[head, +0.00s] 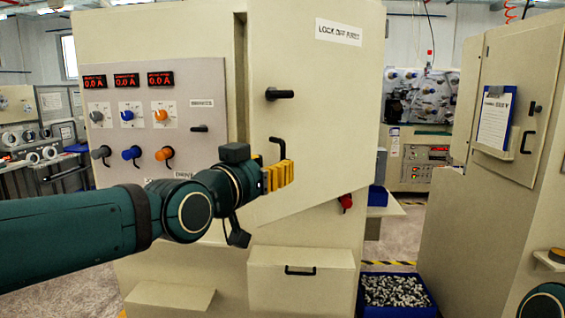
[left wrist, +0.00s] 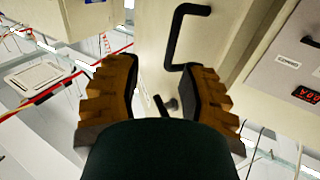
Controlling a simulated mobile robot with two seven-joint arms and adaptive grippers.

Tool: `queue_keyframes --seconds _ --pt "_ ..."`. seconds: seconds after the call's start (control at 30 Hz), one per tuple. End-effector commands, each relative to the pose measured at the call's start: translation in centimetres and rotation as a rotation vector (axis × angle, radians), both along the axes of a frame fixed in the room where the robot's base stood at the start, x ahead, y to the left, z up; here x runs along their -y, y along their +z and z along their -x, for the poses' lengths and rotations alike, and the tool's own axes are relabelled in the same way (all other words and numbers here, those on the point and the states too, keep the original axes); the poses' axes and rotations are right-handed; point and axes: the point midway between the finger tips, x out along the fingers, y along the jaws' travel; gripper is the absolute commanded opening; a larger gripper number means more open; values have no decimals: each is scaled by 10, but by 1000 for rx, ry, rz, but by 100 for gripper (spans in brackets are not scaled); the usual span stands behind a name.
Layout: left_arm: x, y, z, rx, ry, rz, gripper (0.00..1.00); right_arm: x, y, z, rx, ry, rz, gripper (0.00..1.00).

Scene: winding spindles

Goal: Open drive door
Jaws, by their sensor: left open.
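The cream drive door (head: 325,125) of the tall cabinet fills the middle of the head view and has a "LOCK OFF FIRST" sign. A dark gap runs along its left edge and its lower edge slants, so it seems slightly ajar. A black latch (head: 279,93) sits above a black bar handle (head: 279,147). My left gripper (head: 279,175) is open, its yellow fingers just below the handle. In the left wrist view, the handle (left wrist: 172,40) lies ahead of the open fingers (left wrist: 160,100), with nothing held between them. The latch (left wrist: 172,103) shows between them. My right gripper is not in view.
A control panel (head: 210,82) with red displays and knobs is left of the door, partly behind my left arm. A lower box (head: 300,290) juts out below. A blue bin (head: 395,310) stands on the floor to the right. Another cabinet (head: 510,75) is at right.

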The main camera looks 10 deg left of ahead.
Motion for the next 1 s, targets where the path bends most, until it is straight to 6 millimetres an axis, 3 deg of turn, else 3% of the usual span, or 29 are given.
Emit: queue_keyframes --seconds 0.1,0.3,0.8,0.9,1.0 --pt "-8 1 21 1 0 -1 41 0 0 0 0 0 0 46" --pt "-16 0 42 0 0 1 41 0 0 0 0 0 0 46" --pt "-19 -2 48 -5 0 -1 41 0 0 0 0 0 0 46" --pt "-16 -19 40 -41 -1 -3 41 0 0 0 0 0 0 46" --pt "-10 -58 23 -124 -2 -6 41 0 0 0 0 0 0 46"
